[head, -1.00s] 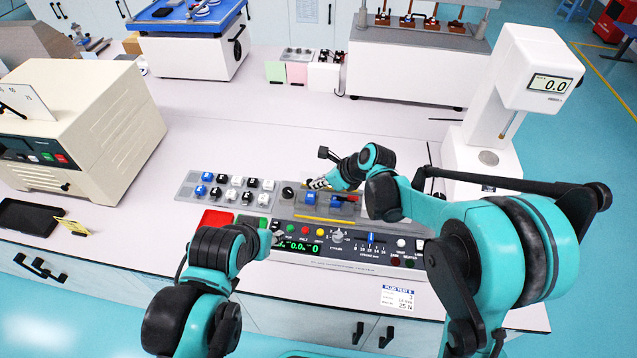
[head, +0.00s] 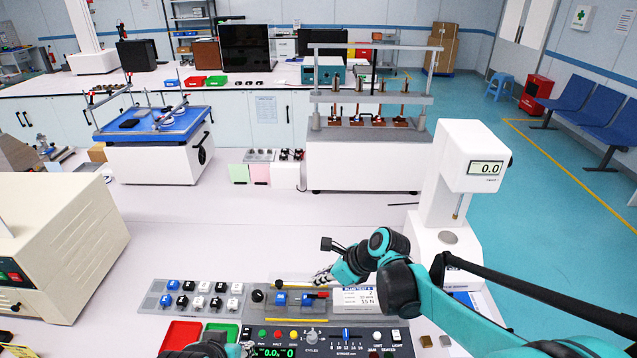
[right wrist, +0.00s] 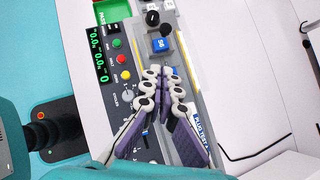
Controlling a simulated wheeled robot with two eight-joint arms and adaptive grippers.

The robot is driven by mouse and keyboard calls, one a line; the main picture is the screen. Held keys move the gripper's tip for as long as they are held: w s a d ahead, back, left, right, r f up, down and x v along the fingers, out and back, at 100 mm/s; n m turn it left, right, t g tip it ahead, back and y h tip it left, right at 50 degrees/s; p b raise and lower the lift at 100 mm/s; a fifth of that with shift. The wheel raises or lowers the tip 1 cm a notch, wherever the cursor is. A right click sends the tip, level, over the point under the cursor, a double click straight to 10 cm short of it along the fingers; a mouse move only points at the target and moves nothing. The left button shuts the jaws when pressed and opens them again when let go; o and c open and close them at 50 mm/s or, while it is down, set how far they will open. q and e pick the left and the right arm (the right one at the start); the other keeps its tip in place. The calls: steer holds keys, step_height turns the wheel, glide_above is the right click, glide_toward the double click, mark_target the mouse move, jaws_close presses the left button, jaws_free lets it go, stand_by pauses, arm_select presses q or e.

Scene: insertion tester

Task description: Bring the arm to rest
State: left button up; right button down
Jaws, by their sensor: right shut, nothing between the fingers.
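My right gripper (head: 320,278) is shut and empty. In the head view it hangs just behind the blue blocks of the plug tester (head: 330,338). In the right wrist view its fingertips (right wrist: 163,72) meet over the tester panel, close to a blue block (right wrist: 161,45). Whether they touch anything is unclear. My right arm (head: 400,290) reaches in from the lower right. My left arm (head: 205,348) shows only in part at the bottom edge of the head view, and its finger state cannot be made out.
A rack of blue, black and white plugs (head: 192,299) lies left of the tester. Red (head: 180,335) and green trays sit in front of it. A label card (head: 357,299) stands beside my right gripper. A white force gauge (head: 445,190) stands right. The bench behind is mostly clear.

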steer(key=s+d+f+n+t+h+b, duration=0.1)
steer(key=s+d+f+n+h+b, duration=0.2)
steer(key=s+d+n, duration=0.6)
steer(key=s+d+f+n+t+h+b, duration=0.2)
steer(key=s+d+f+n+h+b, duration=0.1)
steer(key=s+d+n, duration=0.7)
steer(key=s+n+h+b, duration=0.1)
steer(key=n+b, duration=0.1)
steer(key=n, duration=0.2)
steer(key=shift+t, duration=0.3)
